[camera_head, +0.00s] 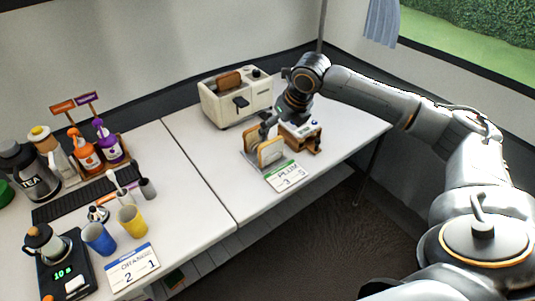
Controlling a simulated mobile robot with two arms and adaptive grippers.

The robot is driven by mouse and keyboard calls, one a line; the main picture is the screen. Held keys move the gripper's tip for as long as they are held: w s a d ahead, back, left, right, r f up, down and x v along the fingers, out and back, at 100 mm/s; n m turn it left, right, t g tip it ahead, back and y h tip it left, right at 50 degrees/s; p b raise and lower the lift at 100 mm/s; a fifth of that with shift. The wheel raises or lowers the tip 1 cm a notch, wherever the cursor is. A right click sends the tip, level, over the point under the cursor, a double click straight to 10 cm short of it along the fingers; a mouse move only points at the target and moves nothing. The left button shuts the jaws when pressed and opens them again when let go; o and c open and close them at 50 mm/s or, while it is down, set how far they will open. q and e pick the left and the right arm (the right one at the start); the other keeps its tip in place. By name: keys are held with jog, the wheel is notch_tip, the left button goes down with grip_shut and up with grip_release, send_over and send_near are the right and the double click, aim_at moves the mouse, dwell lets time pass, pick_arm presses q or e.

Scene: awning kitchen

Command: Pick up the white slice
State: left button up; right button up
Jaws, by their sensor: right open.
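Pale bread slices with tan crusts (270,153) stand upright in a small rack near the front edge of the right table. Which one is the white slice I cannot tell for sure. My right gripper (268,129) is open, pointing down just above and behind these slices. One finger shows close to the slice tops; whether it touches is unclear, and the other finger is hard to make out. My left gripper is not in view.
A cream toaster (232,106) with a brown slice in its top stands behind. A wooden box (300,139) sits right of the rack, and a number card (287,176) in front. Bottles, cups (131,221) and a scale crowd the left table. The right table's left part is clear.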

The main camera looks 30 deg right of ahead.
aim_at(273, 142)
jog(key=shift+n, duration=0.5)
jog(key=x, duration=0.2)
jog(key=d+x, duration=0.1)
jog(key=x, duration=0.2)
jog(key=w+x, duration=0.1)
jog(key=x, duration=0.1)
jog(key=shift+d, duration=0.2)
jog(key=x, duration=0.5)
jog(key=shift+w+a, duration=0.1)
jog(key=shift+w, duration=0.05)
jog(key=c, duration=0.7)
